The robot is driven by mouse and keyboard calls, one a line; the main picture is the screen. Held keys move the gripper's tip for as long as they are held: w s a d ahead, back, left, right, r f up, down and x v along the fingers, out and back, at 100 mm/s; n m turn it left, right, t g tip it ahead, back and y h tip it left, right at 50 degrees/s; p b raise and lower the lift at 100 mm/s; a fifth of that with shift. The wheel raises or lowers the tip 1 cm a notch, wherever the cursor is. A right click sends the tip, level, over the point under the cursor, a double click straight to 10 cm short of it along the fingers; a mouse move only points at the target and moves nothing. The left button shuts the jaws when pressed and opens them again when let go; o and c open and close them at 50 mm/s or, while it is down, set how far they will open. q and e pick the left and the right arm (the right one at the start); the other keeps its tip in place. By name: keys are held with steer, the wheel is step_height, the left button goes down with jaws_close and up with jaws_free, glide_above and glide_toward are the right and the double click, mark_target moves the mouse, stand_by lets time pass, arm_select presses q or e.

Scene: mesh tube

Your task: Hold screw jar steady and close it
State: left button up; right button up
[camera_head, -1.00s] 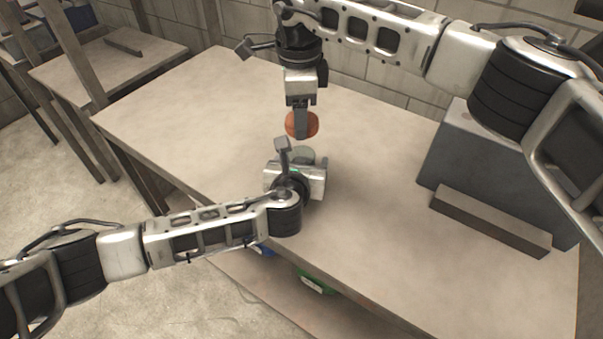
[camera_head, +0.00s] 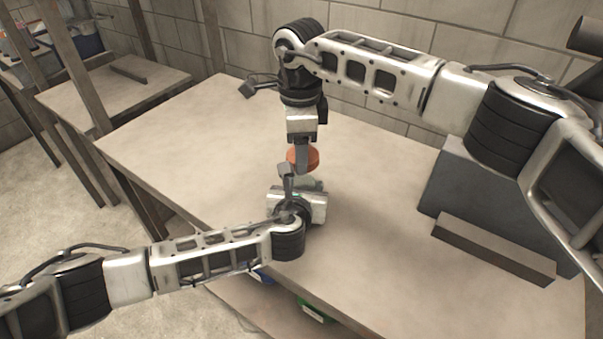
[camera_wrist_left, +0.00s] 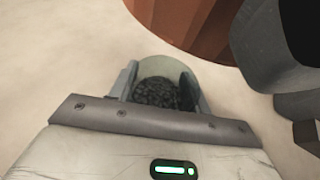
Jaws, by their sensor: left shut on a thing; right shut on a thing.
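The jar (camera_head: 311,184) is a pale greenish, see-through vessel on the table, mostly hidden behind my left gripper in the head view. In the left wrist view the jar (camera_wrist_left: 168,70) is open at the top, with dark bits inside. My left gripper (camera_wrist_left: 157,84) is shut on the jar, one finger on each side. The orange-brown lid (camera_head: 309,157) is held by my right gripper (camera_head: 302,157), which points down above the jar. In the left wrist view the lid (camera_wrist_left: 185,22) is large and near the camera, apart from the jar and off to its upper right.
The table (camera_head: 200,140) is broad and mostly clear to the left. A grey box (camera_head: 465,180) and a long dark bar (camera_head: 493,249) stand at the right. A smaller table (camera_head: 115,85) is at the back left, and a block wall (camera_head: 245,50) is behind.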

steer(key=shift+f, duration=1.8)
steer(key=shift+f, duration=0.15)
